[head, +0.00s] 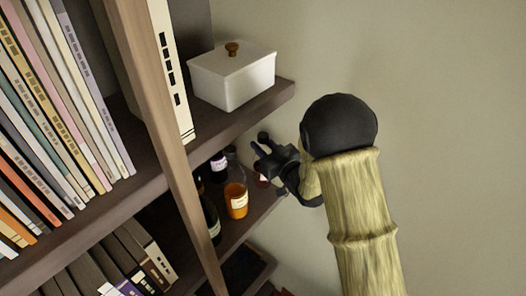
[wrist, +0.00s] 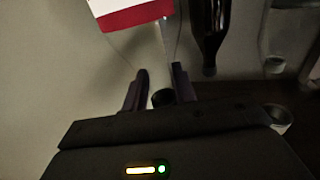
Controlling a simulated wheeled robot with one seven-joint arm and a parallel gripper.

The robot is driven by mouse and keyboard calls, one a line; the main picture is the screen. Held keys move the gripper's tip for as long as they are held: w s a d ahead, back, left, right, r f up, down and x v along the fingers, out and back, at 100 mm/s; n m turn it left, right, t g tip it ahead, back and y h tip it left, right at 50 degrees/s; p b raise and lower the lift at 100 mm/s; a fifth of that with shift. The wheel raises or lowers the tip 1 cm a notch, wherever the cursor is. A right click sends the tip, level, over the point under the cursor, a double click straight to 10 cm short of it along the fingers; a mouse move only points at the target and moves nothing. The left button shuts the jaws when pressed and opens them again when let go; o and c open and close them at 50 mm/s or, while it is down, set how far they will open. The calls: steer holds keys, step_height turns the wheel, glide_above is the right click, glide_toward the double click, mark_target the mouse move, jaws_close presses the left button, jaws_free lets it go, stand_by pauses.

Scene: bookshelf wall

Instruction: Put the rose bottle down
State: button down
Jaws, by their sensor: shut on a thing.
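The rose bottle (wrist: 132,16) shows in the wrist view as clear glass with a red and white label, its dark-capped neck between the two fingers. My gripper (wrist: 160,86) is shut on that neck. In the head view my gripper (head: 268,154) is at the right end of the lower shelf, beside the other bottles. A small reddish part of the rose bottle (head: 262,181) shows below the gripper there; the rest is hidden. I cannot tell whether its base touches the shelf.
An amber bottle (head: 236,201), a dark bottle (head: 211,218) and a purple-labelled bottle (head: 218,164) stand left of my gripper. A white lidded box (head: 232,80) sits on the shelf above. A wooden upright (head: 160,120) and books stand further left; bare wall is right.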

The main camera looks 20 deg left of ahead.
steer(key=shift+f+p, duration=0.45)
steer(key=shift+f, duration=1.05)
steer(key=c, duration=1.1)
jaws_free()
steer(key=b+v, duration=0.7)
steer(key=v, duration=0.5)
